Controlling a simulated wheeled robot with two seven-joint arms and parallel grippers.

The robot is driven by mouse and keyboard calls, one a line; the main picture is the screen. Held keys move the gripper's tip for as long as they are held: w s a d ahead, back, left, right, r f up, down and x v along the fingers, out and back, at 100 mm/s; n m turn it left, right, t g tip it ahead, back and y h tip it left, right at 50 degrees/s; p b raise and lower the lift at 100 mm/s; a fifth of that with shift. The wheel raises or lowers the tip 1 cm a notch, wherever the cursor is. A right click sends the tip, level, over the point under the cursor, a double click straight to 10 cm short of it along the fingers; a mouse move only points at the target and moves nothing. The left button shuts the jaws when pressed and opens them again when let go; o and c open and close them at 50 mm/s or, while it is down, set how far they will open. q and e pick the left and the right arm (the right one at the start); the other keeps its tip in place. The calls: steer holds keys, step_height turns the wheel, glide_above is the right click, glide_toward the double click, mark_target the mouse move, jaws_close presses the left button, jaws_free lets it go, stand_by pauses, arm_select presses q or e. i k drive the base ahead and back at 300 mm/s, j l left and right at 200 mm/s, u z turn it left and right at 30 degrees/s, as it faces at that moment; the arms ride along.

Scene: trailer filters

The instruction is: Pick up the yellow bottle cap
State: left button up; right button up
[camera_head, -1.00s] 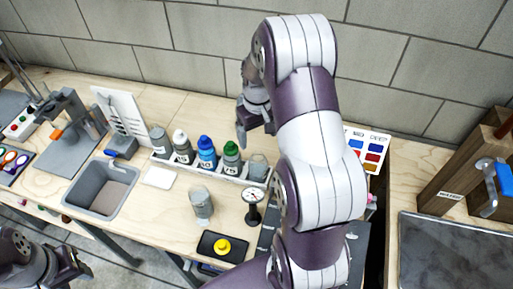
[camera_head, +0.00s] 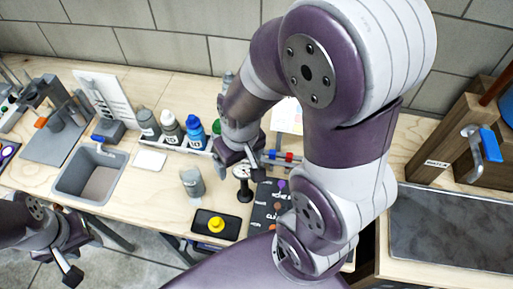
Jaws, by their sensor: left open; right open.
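The yellow bottle cap (camera_head: 215,225) sits on a small black tray (camera_head: 201,230) near the front edge of the wooden bench. My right gripper (camera_head: 241,162) is open, pointing down above the bench, behind and slightly right of the cap and apart from it. My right arm hides much of the bench's right part. My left gripper (camera_head: 78,262) is open and empty at the lower left, in front of the bench and well left of the cap.
A grey cup (camera_head: 192,183) and a dial gauge (camera_head: 243,190) stand behind the cap. Bottles, including a blue-capped one (camera_head: 194,130), stand in a rack. A grey bin (camera_head: 92,176) is on the left. A dark mat (camera_head: 262,208) lies right of the cap.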

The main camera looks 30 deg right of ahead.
mark_target(216, 223)
steer(key=l+z, duration=0.2)
steer(key=z, duration=0.8)
steer(key=k+j, duration=0.45)
steer(key=j, duration=0.1)
